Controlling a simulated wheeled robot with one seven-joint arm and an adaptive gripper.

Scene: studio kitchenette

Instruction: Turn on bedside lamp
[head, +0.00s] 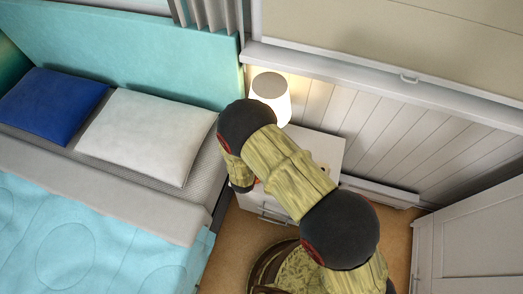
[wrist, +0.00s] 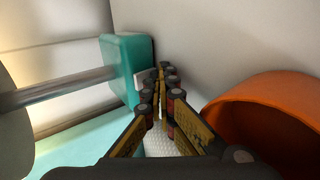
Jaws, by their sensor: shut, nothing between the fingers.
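The bedside lamp (head: 270,98) stands at the back of the white nightstand (head: 321,147). Its shade is bright, and a warm glow falls on the wall behind it. In the wrist view the lamp shows sideways as a metal stem and a teal base (wrist: 120,62), with a small white switch piece (wrist: 145,79) on the base. My gripper (wrist: 161,88) is shut and empty, its fingertips right beside that switch piece. I cannot tell whether they touch it. In the head view my arm hides the gripper and the lamp's base.
An orange rounded object (wrist: 265,112) is close to the right of my fingers. The bed with a white pillow (head: 142,137) and a blue pillow (head: 50,104) is on the left. A round patterned rug (head: 268,270) lies on the floor. A white cabinet (head: 470,245) stands at right.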

